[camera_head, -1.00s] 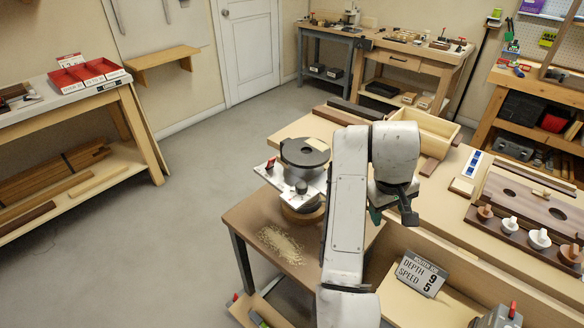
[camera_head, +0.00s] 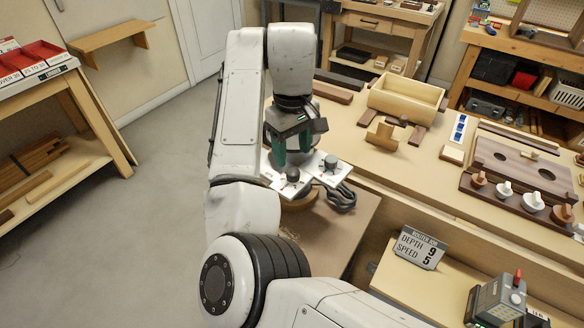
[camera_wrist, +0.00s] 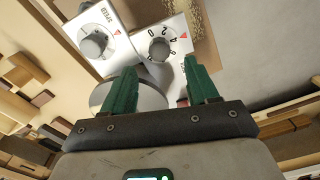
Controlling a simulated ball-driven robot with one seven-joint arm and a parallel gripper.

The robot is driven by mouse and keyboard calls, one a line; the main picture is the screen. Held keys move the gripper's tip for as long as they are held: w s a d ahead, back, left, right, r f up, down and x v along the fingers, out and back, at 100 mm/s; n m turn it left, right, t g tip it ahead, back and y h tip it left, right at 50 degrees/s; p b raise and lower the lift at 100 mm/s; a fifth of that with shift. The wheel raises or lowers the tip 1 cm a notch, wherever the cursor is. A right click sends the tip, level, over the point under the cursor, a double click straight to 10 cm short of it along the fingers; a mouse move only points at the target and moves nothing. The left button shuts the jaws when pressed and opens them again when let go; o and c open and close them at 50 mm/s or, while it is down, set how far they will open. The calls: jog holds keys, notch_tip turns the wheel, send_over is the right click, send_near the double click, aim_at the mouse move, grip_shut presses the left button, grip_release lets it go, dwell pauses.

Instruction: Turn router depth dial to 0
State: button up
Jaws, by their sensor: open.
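The router (camera_head: 318,158) stands on a low brown table, mostly hidden behind my arm; its light plates carry two dark knobs. My gripper (camera_head: 291,158) has green fingers, pointing down just above the near knob (camera_head: 292,174). The other knob (camera_head: 330,163) is to its right. In the wrist view my gripper (camera_wrist: 162,88) is open and empty. Beyond its fingertips is a numbered dial (camera_wrist: 159,49) with a red triangle at its edge; its exact setting is unclear. A second dial (camera_wrist: 94,45) sits on the plate to the left.
A sign (camera_head: 420,247) reads DEPTH 9, SPEED 5. A wooden box (camera_head: 405,97) and a board with knobs (camera_head: 520,175) stand on the bench to the right. Open floor lies left.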

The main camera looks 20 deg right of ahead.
aim_at(293, 171)
notch_tip(293, 171, down, 6)
jog(key=shift+r, duration=0.1)
dwell(0.4)
jog(key=c, duration=1)
